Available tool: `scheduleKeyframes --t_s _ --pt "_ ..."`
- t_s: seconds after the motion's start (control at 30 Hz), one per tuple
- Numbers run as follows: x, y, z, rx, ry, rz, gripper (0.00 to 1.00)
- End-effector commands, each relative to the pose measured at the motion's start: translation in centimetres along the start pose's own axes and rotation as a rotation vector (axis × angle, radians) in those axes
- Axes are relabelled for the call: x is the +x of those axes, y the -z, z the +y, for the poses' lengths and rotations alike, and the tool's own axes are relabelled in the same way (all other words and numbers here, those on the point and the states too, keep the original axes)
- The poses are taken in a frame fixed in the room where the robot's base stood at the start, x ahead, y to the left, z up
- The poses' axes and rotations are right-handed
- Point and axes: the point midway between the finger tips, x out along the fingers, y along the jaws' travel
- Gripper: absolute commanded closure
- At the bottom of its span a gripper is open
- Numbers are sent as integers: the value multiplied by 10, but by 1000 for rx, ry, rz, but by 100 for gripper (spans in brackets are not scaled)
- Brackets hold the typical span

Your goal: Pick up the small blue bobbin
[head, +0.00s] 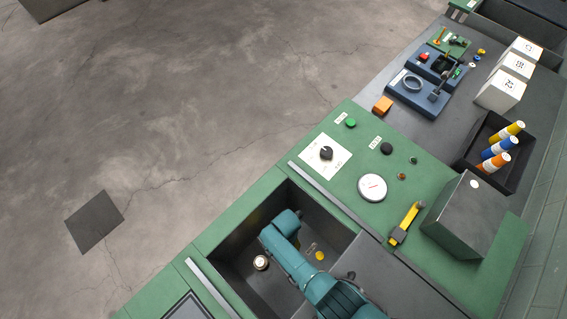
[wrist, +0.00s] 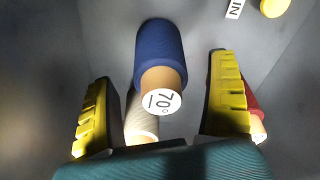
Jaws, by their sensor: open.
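A blue bobbin (wrist: 158,52) with a tan core and a white, marked end disc lies in the wrist view, ahead of and between the yellow fingers of my gripper (wrist: 160,72). My gripper is open, with one finger to each side of the bobbin and visible gaps. A cream bobbin (wrist: 141,119) is partly hidden below the blue one. A red bobbin (wrist: 256,108) is mostly hidden behind the right finger. In the head view my arm reaches into a dark sunken bin and hides the blue bobbin and the fingers.
The bin's dark walls (head: 232,243) surround my gripper. A pale round-ended item (head: 261,262) and a yellow disc (head: 320,256) sit in the bin. A black tray (head: 468,158) with yellow, blue and orange bobbins stands right, beyond a dark box (head: 465,215). A yellow-handled tool (head: 406,222) lies nearby.

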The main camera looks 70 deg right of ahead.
Motion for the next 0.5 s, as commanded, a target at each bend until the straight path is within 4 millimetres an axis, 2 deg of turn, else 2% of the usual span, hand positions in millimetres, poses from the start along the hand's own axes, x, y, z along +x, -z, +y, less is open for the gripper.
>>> scheduleKeyframes --t_s 0.03,0.17,0.43,0.47,0.5 --pt "16 0 0 -1 2 1 11" --pt "36 0 0 -2 1 1 11" --pt "36 0 0 -1 -1 1 11" --pt "36 0 0 -1 -1 1 14" --pt "36 0 0 -1 -1 1 22"
